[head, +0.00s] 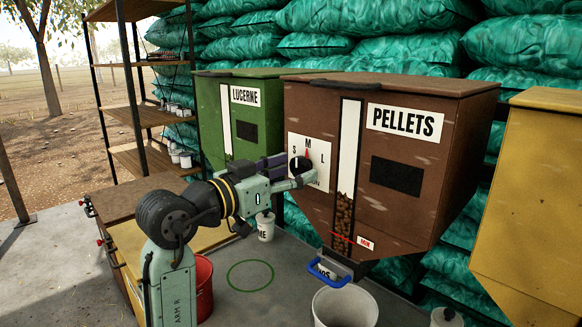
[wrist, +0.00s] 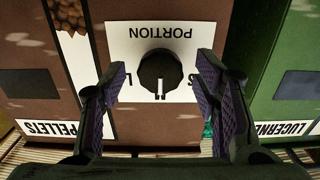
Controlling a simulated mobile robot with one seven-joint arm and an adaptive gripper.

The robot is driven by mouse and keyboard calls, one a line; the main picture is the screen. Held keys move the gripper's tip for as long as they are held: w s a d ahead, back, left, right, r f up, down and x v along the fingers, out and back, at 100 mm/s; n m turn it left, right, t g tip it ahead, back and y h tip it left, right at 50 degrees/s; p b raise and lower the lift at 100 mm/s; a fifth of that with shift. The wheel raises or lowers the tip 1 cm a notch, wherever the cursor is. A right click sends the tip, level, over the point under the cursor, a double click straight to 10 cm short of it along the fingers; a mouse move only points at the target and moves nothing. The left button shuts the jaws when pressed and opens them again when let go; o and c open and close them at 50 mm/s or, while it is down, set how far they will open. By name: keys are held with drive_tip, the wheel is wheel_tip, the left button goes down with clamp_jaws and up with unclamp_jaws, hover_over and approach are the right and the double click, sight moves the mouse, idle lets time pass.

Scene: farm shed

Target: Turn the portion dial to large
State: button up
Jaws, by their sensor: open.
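The portion dial is a round black knob (head: 299,164) on a white plate (head: 322,160) on the front of the brown pellets bin (head: 430,165). The plate has the letters S, M and L. In the wrist view, which is upside down, the dial (wrist: 160,68) has a white pointer line toward the lower edge, on the M side, between L at left and S at right. My gripper (head: 297,174) is open in front of the dial. Its two purple-padded fingers (wrist: 163,78) stand on either side of the knob, apparently apart from it. The M is hidden in the wrist view.
The green lucerne bin (head: 262,110) stands left of the pellets bin, and a yellow bin (head: 535,190) stands right. A blue handle (head: 327,275) sticks out below the pellets bin, above a white bucket (head: 345,305). A red bucket (head: 204,285) stands behind my arm.

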drive_tip(key=shift+w+d, duration=0.1)
drive_tip(key=shift+c, duration=0.3)
drive_tip(key=c, duration=1)
drive_tip(key=shift+c, duration=0.2)
drive_tip(key=shift+m+b, duration=0.4)
drive_tip(key=shift+b, duration=0.15)
drive_tip(key=shift+f+m+b, duration=0.15)
drive_tip(key=shift+m+b, duration=0.75)
drive_tip(key=shift+b, duration=0.2)
drive_tip(key=m+b, duration=0.2)
drive_tip(key=shift+m, duration=0.4)
drive_tip(key=m+b, duration=0.3)
drive_tip(key=m, duration=0.1)
drive_tip(key=shift+r+m+b, duration=0.25)
drive_tip(key=shift+m+b, duration=0.4)
drive_tip(key=shift+m, duration=0.55)
